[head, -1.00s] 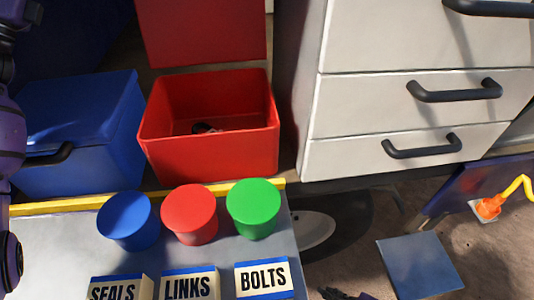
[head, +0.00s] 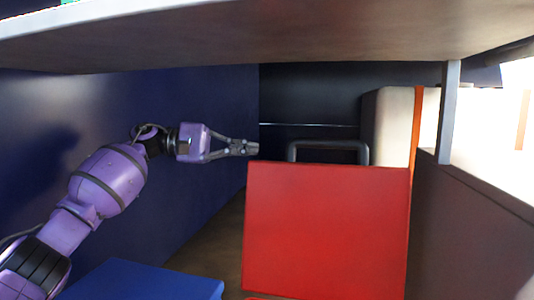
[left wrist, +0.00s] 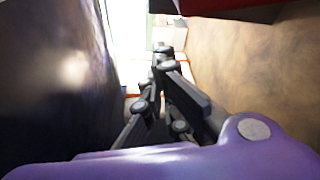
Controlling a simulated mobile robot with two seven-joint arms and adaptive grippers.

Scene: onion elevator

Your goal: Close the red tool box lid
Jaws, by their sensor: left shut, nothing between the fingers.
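The red tool box lid (head: 326,230) stands open, roughly upright, in the middle of the head view. Only a thin red strip of the box itself shows at the bottom edge. My left gripper (head: 248,147) is shut and empty, just above the lid's upper left corner in the picture; I cannot tell whether it touches. In the left wrist view the closed fingers (left wrist: 163,55) point away from the camera, and a red edge (left wrist: 235,5) shows at the top. My right gripper is not in view.
A shelf board (head: 230,35) spans above my left arm. A dark blue wall (head: 90,120) is on the left. The blue box lid (head: 145,282) is at lower left. A dark handle (head: 328,148) and a pale case (head: 390,125) stand behind the red lid.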

